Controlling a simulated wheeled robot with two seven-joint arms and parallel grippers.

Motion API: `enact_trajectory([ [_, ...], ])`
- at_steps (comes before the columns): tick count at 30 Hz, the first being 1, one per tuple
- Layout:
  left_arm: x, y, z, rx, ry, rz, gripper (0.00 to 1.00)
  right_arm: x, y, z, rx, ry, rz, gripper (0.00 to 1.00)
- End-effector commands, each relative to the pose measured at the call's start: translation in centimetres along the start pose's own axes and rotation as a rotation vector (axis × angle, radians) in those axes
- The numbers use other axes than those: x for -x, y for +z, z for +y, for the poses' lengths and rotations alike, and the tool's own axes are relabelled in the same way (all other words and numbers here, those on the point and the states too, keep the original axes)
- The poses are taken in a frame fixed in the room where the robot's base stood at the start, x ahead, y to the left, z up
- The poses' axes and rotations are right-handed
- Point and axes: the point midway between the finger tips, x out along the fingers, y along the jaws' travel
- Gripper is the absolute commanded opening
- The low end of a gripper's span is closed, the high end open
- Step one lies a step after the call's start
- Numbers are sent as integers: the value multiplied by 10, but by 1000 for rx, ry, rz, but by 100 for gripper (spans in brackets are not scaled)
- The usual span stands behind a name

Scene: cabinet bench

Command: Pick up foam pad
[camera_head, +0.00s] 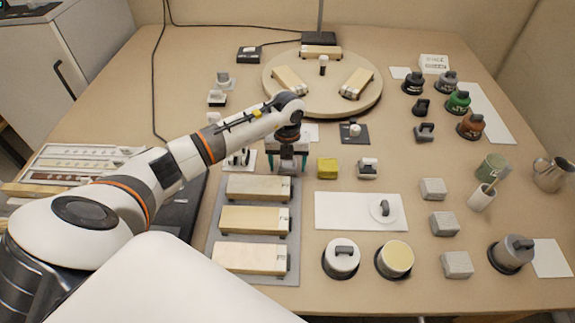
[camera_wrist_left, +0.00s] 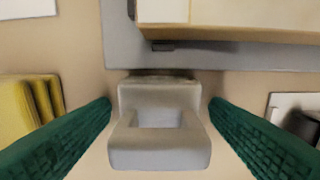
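My left gripper (camera_head: 287,168) points down at the middle of the bench, its two green fingers apart. In the left wrist view the open fingers (camera_wrist_left: 160,125) stand on either side of a light grey block-like piece with a square hollow (camera_wrist_left: 160,155), with a gap on each side. This grey piece also shows under the gripper in the head view (camera_head: 287,166), partly hidden. I cannot tell for sure whether it is the foam pad. A yellow ridged block (camera_head: 327,168) sits just right of the gripper and also shows in the left wrist view (camera_wrist_left: 28,108). My right gripper is not in view.
A grey mat (camera_head: 293,232) with wooden blocks (camera_head: 255,219) lies in front of the gripper. A white sheet (camera_head: 340,212) is to the right, then several grey blocks (camera_head: 444,223). A round turntable (camera_head: 323,100) stands behind. A small grey-topped item (camera_head: 367,168) is beyond the yellow block.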

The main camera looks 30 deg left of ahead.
Motion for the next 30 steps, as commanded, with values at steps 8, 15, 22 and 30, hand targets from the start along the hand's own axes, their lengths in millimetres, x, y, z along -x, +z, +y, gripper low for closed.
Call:
enact_trajectory([
  [8,0,0,0,0,0,0,27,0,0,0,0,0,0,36],
  [15,3,0,0,1,0,1,26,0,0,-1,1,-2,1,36],
  [22,36,-2,0,-1,2,6,26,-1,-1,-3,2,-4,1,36],
  [30,86,-1,0,0,1,3,26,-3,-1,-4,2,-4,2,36],
])
